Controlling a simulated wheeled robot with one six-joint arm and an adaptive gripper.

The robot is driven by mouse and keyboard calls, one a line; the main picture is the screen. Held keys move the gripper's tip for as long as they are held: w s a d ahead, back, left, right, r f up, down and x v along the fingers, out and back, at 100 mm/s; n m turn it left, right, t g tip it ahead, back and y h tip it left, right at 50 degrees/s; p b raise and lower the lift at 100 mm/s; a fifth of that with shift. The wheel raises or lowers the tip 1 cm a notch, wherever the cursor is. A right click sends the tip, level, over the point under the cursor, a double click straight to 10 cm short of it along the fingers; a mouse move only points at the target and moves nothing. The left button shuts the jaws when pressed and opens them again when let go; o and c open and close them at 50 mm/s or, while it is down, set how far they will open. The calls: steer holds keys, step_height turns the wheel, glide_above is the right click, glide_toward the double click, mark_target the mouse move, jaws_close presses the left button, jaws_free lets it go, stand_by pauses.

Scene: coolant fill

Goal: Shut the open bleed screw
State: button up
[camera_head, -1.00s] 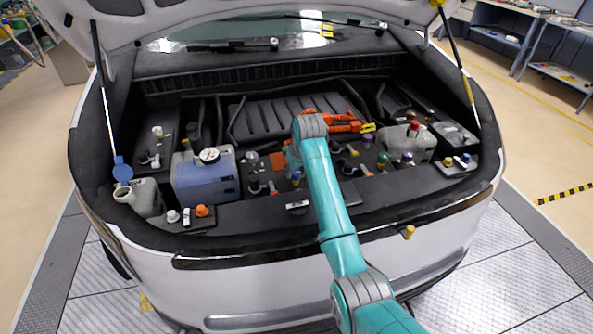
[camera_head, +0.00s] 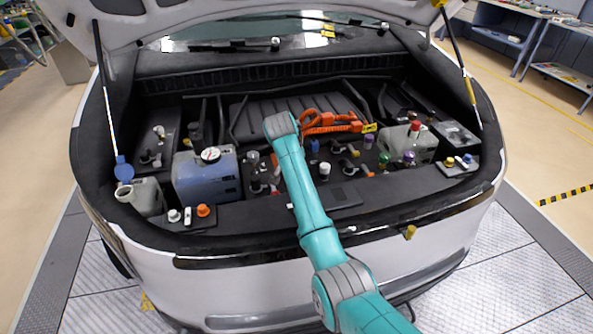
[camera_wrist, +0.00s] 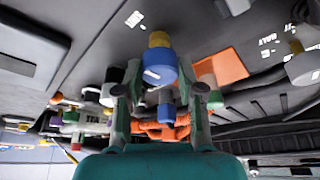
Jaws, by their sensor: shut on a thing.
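In the wrist view, my gripper (camera_wrist: 158,76) has one finger on each side of a blue screw cap (camera_wrist: 160,66) with a white line on its face. A yellow part shows just behind the cap. My gripper is shut on this blue cap, which looks like the bleed screw. In the head view, my arm hides the gripper and the held cap; its wrist is over the middle of the engine bay. How far the screw is turned I cannot tell.
A coolant tank (camera_head: 205,177) with blue liquid stands left of my arm. Orange cables (camera_head: 330,122) lie behind it. An orange plate (camera_wrist: 222,66) is close beside the held cap.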

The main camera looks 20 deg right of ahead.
steer(key=shift+m, duration=0.5)
steer(key=o, duration=1.1)
steer(key=shift+o, duration=0.2)
steer(key=shift+r, duration=0.1)
steer(key=v, duration=1.1)
steer(key=shift+a+r, duration=0.25)
steer(key=shift+r, duration=0.1)
